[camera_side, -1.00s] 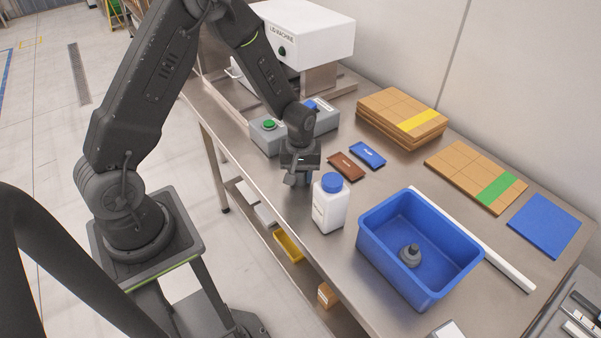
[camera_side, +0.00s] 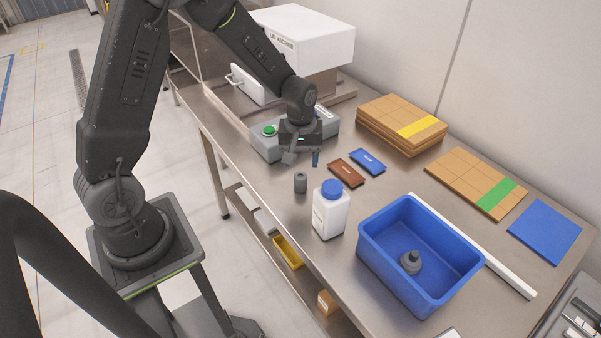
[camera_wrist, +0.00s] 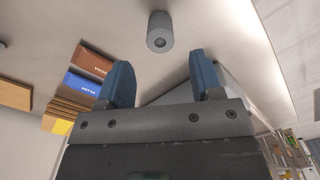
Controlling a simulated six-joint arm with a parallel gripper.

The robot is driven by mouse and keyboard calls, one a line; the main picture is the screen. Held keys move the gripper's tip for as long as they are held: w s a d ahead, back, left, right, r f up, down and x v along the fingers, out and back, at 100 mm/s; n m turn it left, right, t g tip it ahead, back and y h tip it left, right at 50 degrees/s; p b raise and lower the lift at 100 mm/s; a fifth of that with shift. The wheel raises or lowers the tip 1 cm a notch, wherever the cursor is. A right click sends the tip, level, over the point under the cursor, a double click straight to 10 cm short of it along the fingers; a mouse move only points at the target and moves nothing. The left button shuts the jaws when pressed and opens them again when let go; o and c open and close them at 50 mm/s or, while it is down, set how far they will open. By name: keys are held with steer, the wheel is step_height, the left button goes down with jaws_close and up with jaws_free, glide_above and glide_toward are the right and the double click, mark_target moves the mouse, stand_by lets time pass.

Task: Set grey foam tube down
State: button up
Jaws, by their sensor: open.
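The grey foam tube (camera_side: 300,182) stands upright on the steel table, just left of the white bottle. In the wrist view the tube (camera_wrist: 160,32) shows beyond the fingertips, with clear space between it and them. My gripper (camera_side: 302,160) is open and empty, above and behind the tube in the side view. Its two blue fingers (camera_wrist: 161,82) are spread apart with nothing between them.
A white bottle with a blue cap (camera_side: 331,211) stands close to the tube. A blue bin (camera_side: 375,245) holding a grey part (camera_side: 411,262) is to its right. Brown (camera_side: 346,172) and blue (camera_side: 367,161) packets lie behind. A grey button box (camera_side: 262,146) is near my gripper.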

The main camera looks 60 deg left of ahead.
mark_target(301, 175)
steer(key=s+d+r+m+t, duration=0.15)
steer(key=s+r, duration=0.25)
steer(key=r, duration=0.4)
steer(key=s+d+r+m+t, duration=0.1)
steer(key=s+d+r+m, duration=0.15)
steer(key=r, duration=0.55)
steer(key=s+d+r+m+t, duration=0.1)
steer(key=s+r+m, duration=0.1)
steer(key=s, duration=0.4)
steer(key=s+d+r+m+t, duration=0.2)
steer(key=s+r+m, duration=0.1)
steer(key=s+m, duration=0.1)
steer(key=shift+s+m, duration=0.3)
steer(key=shift+s, duration=0.55)
